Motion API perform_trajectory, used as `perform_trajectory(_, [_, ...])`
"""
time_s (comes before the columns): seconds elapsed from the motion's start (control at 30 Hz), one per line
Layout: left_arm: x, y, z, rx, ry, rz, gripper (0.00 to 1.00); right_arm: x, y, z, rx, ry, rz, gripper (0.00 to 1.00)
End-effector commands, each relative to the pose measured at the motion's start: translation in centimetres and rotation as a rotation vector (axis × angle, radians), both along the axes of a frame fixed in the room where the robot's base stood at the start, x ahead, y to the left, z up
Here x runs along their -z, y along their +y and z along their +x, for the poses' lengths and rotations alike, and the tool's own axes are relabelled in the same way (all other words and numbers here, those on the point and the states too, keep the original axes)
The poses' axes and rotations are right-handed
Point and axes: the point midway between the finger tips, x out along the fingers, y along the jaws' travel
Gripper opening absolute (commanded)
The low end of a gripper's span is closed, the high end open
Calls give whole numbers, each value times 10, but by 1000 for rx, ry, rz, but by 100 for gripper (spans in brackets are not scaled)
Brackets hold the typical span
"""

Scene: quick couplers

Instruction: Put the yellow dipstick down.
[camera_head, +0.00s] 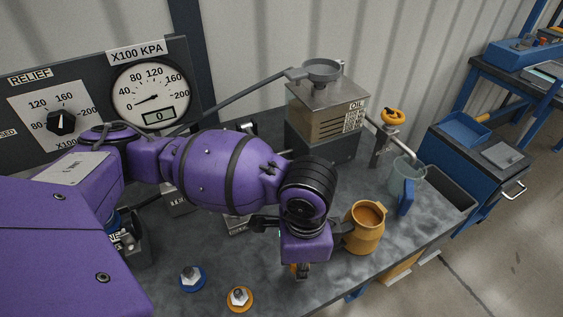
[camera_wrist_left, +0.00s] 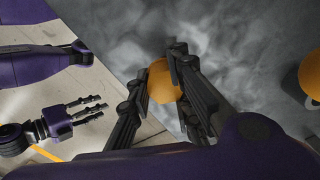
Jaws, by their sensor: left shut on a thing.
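The yellow dipstick shows as a rounded yellow-orange head (camera_wrist_left: 165,82) in the left wrist view, between the fingers of my left gripper (camera_wrist_left: 163,90). The fingers are shut on it from both sides. In the head view my left gripper (camera_head: 301,270) points down near the front edge of the grey bench, and only a small orange patch shows beside it. The rest of the dipstick is hidden, so I cannot tell whether it touches the bench. My right gripper (camera_wrist_left: 97,108) shows in the left wrist view, away from the bench, with its fingers apart and empty.
An orange jug (camera_head: 364,228) stands just right of my left gripper. A blue coupler (camera_head: 193,278) and an orange coupler (camera_head: 239,298) are on the bench (camera_head: 330,287) to its left. A clear cup (camera_head: 407,177) and the oil box (camera_head: 325,115) stand behind.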

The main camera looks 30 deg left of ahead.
Motion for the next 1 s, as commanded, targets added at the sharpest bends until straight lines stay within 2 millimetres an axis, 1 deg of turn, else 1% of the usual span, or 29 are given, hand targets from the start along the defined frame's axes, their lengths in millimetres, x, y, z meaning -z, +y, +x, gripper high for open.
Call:
perform_trajectory(0.03, [-1, -1, 1, 1, -4, 0, 22, -1, 0, 0, -1, -1, -1, 40])
perform_trajectory(0.13, [-1, -1, 1, 1, -4, 0, 36, 0, 0, 0, -1, 0, -1, 40])
perform_trajectory(0.17, [-1, -1, 1, 1, -4, 0, 37, 0, -1, 0, -1, 0, -1, 40])
perform_trajectory(0.43, [-2, -1, 2, 1, -5, -1, 37, 0, 0, 0, -1, 2, -1, 40])
perform_trajectory(0.53, [-6, -1, 2, 1, -6, -1, 37, 1, 0, 0, -1, 2, -1, 40])
perform_trajectory(0.67, [-27, -1, 4, 0, -12, -3, 37, -4, 0, 3, -2, -5, 0, 40])
perform_trajectory(0.9, [-81, -1, 4, 1, -14, -2, 37, -17, 5, 11, -5, -19, 8, 40])
perform_trajectory(1.0, [-100, 0, 3, 1, -13, -1, 37, -19, 8, 12, -7, -19, 14, 40])
